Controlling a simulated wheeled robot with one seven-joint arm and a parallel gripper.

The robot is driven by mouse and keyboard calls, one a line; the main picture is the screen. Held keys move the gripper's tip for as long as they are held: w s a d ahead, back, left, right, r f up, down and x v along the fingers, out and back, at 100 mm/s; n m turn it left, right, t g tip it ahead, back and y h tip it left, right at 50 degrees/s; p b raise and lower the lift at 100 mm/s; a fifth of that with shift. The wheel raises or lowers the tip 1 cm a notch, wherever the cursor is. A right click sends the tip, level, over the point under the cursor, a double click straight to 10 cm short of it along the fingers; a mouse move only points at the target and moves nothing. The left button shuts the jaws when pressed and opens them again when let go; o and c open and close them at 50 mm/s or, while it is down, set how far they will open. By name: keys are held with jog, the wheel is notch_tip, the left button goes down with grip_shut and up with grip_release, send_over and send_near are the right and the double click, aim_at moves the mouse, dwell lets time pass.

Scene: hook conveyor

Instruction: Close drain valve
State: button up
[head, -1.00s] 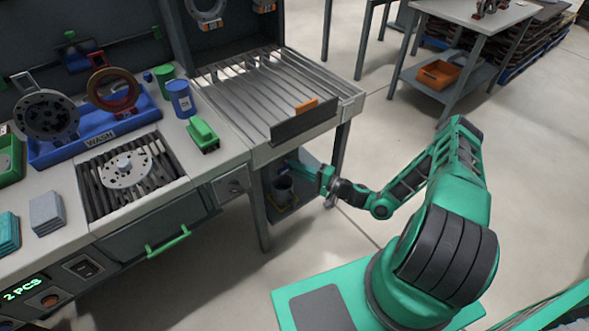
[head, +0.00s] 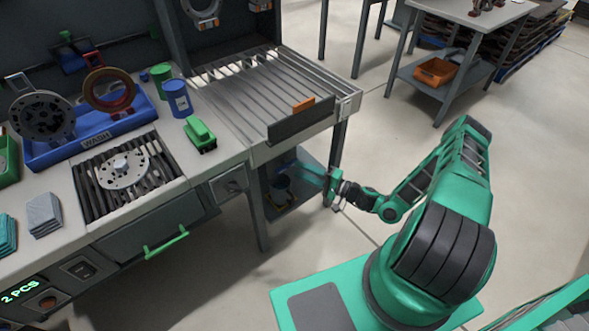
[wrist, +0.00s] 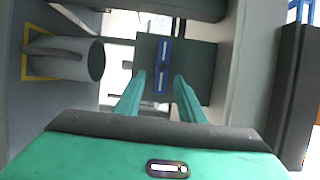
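My gripper (head: 318,178) reaches in beneath the slatted drain table, at the right end of the bench. In the wrist view my gripper (wrist: 158,90) has its two green fingers apart, with nothing held between them. Straight beyond the fingertips is a dark plate with a long blue bar (wrist: 162,62), which may be the drain valve's handle; I cannot tell its setting. The bar appears beyond the fingers, and contact cannot be made out. A grey bucket (wrist: 68,60) stands left of the fingers in the wrist view.
The slatted table (head: 262,92) is above my gripper, and its legs (head: 338,160) stand close by. A control box (head: 230,185) and a green drawer handle (head: 165,241) are on the bench front. Open floor (head: 420,140) lies to the right.

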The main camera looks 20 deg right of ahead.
jog(key=v, duration=0.7)
jog(key=shift+w, duration=0.1)
jog(key=s+d+r+n+g+h, duration=0.4)
jog(key=s+r+g, duration=0.3)
jog(key=r, duration=0.5)
jog(key=s+d+r+n+g+h, duration=0.35)
jog(key=s+r+g, duration=0.4)
jog(key=r, duration=0.45)
jog(key=s+r+m+h, duration=0.4)
jog(key=s+r, duration=1.1)
jog(key=s, duration=0.1)
jog(key=shift+d+t, duration=0.25)
jog(key=shift+t, duration=0.1)
jog(key=shift+s+r, duration=0.1)
